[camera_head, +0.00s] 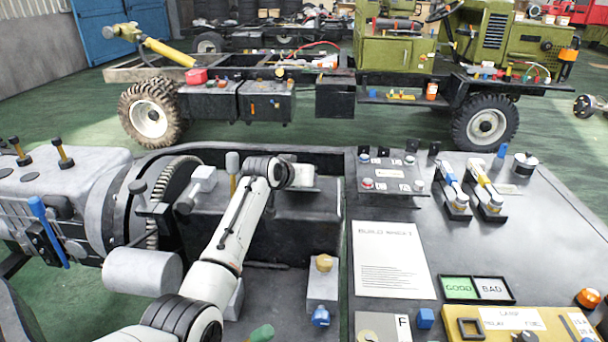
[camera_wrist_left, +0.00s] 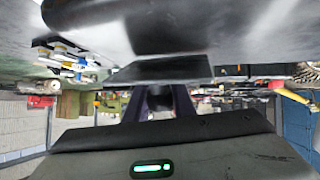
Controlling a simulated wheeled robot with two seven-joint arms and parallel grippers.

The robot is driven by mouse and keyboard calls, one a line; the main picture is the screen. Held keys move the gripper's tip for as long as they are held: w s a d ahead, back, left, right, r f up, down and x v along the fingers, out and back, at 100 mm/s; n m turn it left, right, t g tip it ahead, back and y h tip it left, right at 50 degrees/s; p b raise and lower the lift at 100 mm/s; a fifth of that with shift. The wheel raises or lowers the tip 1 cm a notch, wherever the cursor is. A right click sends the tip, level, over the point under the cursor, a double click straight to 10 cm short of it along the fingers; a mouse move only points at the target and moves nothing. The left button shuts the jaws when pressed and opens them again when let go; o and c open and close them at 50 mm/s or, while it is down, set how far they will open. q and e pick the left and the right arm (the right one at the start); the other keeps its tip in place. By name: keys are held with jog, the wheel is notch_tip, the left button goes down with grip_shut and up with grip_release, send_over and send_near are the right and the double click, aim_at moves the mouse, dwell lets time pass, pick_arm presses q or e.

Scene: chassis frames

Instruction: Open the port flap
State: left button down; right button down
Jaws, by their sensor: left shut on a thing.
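My left arm reaches up from the bottom in the head view, and its wrist (camera_head: 268,172) is at the far wall of the black chassis frame. Its fingers are hidden there. In the left wrist view my left gripper (camera_wrist_left: 158,92) is shut on a dark, thin-edged part at a dark flat plate (camera_wrist_left: 160,71). This plate may be the port flap, but I cannot tell for certain. A pale box-like part (camera_head: 303,178) shows just right of the wrist in the head view. My right gripper is not in view.
A grey engine block (camera_head: 65,180) and a toothed flywheel ring (camera_head: 172,192) stand left of my arm. An olive vehicle (camera_head: 395,55) stands behind.

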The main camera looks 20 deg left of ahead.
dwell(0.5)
pick_arm(q)
jog(key=c, duration=1.5)
grip_release()
jog(key=v, duration=1)
jog(key=shift+r, duration=0.15)
